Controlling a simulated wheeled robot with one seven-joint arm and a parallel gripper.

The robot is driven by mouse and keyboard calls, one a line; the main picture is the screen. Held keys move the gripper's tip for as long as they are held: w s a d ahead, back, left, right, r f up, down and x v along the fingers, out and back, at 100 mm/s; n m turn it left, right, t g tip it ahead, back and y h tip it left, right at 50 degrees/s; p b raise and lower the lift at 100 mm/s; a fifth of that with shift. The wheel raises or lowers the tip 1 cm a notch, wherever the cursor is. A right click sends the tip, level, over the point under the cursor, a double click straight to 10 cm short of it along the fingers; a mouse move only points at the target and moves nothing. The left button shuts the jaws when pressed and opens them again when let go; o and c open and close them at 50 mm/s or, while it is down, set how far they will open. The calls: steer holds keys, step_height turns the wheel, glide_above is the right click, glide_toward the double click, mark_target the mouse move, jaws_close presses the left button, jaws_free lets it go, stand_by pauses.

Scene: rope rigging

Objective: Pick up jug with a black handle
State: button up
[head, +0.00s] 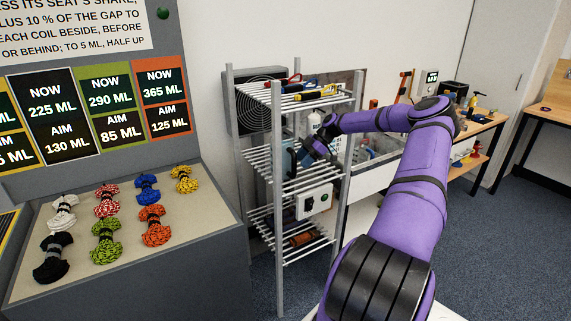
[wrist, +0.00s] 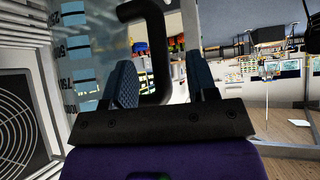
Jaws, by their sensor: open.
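The jug (wrist: 88,40) fills the left of the wrist view, with a clear bluish wall and blue graduation marks. Its black handle (wrist: 157,45) loops out to the right. My gripper (wrist: 160,64) is open, with one finger on each side of the handle's upright bar. The left finger lies between the bar and the jug wall; the right finger is apart from the bar. In the head view my gripper (head: 305,157) reaches into the wire rack at the middle shelf. The jug is hard to make out there behind the rack post.
The wire rack (head: 280,200) has posts and shelves close around my gripper. A white box (head: 314,201) sits on a lower shelf, and tools lie on the top shelf. A dark fan grille (wrist: 25,125) stands left of the jug. Rope coils (head: 107,240) lie on the bench at left.

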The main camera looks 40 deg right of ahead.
mark_target(286, 160)
steer(key=x, duration=0.4)
steer(key=shift+d, duration=0.1)
jaws_close()
steer(key=shift+w, duration=0.1)
stand_by(1.2)
